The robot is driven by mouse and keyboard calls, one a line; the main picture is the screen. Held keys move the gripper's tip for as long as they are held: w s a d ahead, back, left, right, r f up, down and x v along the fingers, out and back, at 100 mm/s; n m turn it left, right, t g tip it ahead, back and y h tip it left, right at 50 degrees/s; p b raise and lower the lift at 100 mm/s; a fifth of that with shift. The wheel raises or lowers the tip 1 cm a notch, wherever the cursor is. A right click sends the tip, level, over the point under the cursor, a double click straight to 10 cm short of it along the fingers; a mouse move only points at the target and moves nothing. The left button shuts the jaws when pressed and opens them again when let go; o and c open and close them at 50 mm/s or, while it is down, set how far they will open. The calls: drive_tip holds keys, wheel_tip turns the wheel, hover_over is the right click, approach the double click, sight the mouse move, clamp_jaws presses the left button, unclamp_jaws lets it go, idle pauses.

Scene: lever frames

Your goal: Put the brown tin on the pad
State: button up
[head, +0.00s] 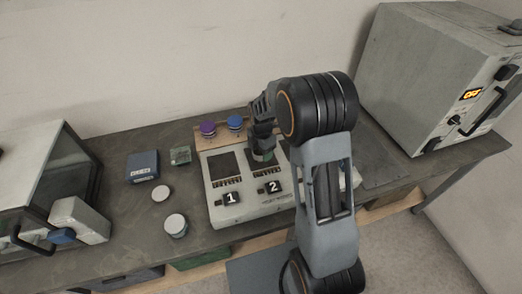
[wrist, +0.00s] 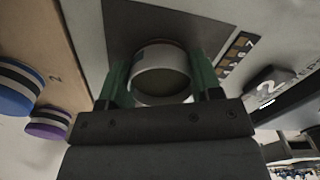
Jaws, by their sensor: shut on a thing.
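A round tin (wrist: 160,72) with a pale grey rim and a dark brownish-grey face is between the green fingers of my gripper (wrist: 160,88) in the wrist view. My gripper (head: 263,153) is shut on it, over the dark square pad (wrist: 122,20) beside the label 2. In the head view the gripper and arm hide most of that pad and tin. I cannot tell whether the tin touches the pad. Another dark square pad (head: 223,165), above the label 1, is bare. Both pads are on a pale panel (head: 250,208).
Left of the panel are a blue box (head: 143,167), a small grey-green block (head: 180,155) and two pale-topped round tins (head: 161,194) (head: 175,224). Large machines flank the bench, the right one (head: 430,70) showing OFF.

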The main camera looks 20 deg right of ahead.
drive_tip(key=shift+f, duration=0.15)
drive_tip(key=o, duration=1)
drive_tip(key=shift+o, duration=0.2)
wheel_tip(320, 180, up, 12)
drive_tip(key=s+r+m+t, duration=0.2)
drive_tip(key=s+m, duration=0.7)
drive_tip(key=m, duration=0.2)
drive_tip(key=s+r+m+t, duration=0.2)
drive_tip(key=s+m, duration=0.7)
drive_tip(key=m, duration=0.2)
drive_tip(key=shift+s+a, duration=0.35)
drive_tip(key=shift+s, duration=0.05)
